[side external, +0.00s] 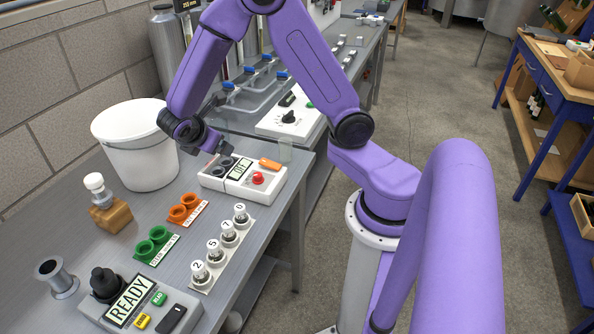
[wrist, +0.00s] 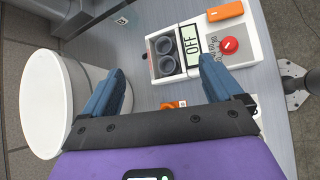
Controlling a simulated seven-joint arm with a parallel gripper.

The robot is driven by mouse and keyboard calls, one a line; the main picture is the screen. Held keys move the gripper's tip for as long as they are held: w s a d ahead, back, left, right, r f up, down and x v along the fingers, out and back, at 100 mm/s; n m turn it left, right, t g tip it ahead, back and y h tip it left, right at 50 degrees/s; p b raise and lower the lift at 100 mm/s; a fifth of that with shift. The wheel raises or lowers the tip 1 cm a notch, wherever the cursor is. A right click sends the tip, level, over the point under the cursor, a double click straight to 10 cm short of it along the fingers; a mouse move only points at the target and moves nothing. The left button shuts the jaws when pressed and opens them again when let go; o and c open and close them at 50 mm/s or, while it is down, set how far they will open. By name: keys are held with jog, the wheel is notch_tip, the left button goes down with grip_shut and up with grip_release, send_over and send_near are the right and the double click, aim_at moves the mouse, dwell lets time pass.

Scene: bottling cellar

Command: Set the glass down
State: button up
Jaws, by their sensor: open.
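I cannot make out a glass in the wrist view. My gripper (side external: 214,152) is over the bench at the left end of that device. In the wrist view my gripper (wrist: 162,65) has its two blue fingers wide apart with nothing between them. The device's two dark round wells (wrist: 163,55) lie beyond and between the fingertips.
A white bucket (side external: 140,150) stands left of my gripper; it also shows in the wrist view (wrist: 45,100). Orange rings (side external: 184,208), green rings (side external: 152,243) and several numbered vials (side external: 228,235) occupy the front. A READY box (side external: 140,310) is nearest.

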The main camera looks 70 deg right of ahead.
jog(key=s+a+r+m+g+y, duration=0.1)
jog(key=s+a+y, duration=0.2)
jog(key=s, duration=0.6)
jog(key=s+a+r+m+y, duration=0.1)
jog(key=s+a+r+y, duration=0.1)
jog(key=s, duration=0.7)
jog(key=s+a+r+m+g+y, duration=0.1)
jog(key=s+a+y, duration=0.3)
jog(key=s, duration=0.4)
jog(key=shift+s+a+r+m+g, duration=0.3)
jog(key=shift+s+a+r, duration=0.1)
jog(key=shift+r, duration=0.2)
